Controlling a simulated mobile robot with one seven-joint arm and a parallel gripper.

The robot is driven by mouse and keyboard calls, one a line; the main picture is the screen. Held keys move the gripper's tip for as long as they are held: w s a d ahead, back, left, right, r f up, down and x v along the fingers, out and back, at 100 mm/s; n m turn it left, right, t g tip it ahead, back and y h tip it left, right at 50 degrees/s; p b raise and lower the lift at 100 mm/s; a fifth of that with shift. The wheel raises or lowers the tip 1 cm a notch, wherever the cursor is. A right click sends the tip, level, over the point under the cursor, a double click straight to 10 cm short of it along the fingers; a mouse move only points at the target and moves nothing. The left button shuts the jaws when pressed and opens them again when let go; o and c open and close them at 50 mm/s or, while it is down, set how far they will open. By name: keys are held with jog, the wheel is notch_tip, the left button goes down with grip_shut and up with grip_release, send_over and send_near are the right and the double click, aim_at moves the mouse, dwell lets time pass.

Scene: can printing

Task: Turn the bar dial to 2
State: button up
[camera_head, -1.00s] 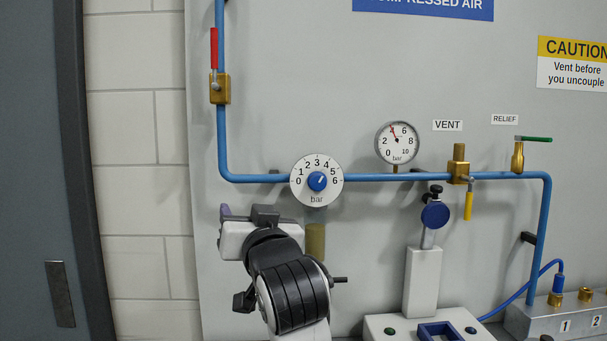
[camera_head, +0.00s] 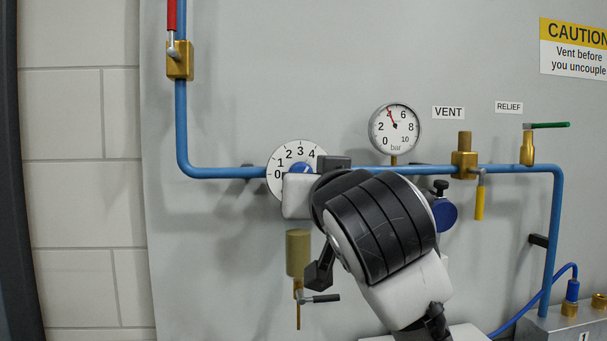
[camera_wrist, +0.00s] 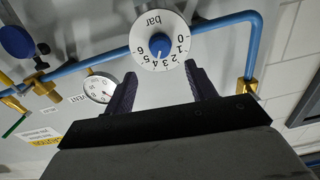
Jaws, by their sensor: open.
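The bar dial (camera_head: 275,183) is a round white plate with black numbers and a blue knob, on the blue pipe. In the head view my arm covers its lower right part. In the wrist view the dial (camera_wrist: 160,20) appears upside down, its blue knob (camera_wrist: 157,45) uncovered. A small white mark on the knob points between 3 and 4. My gripper (camera_wrist: 160,70) is open and empty, its two dark fingers apart on either side of the dial's lower edge in the wrist view. I cannot tell how far the fingertips are from the panel. In the head view the fingers are hidden.
A pressure gauge (camera_head: 394,128) with a red needle near 4 stands right of the dial. The brass vent valve (camera_head: 465,163), green-handled relief valve (camera_head: 528,150) and red-handled valve (camera_head: 180,60) sit along the pipe. A brass cylinder (camera_head: 298,254) hangs below the dial.

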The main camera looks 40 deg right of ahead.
aim_at(303, 167)
jog(key=p+x, duration=0.3)
jog(key=x, duration=0.7)
jog(key=shift+c, duration=0.2)
jog(key=c, duration=1)
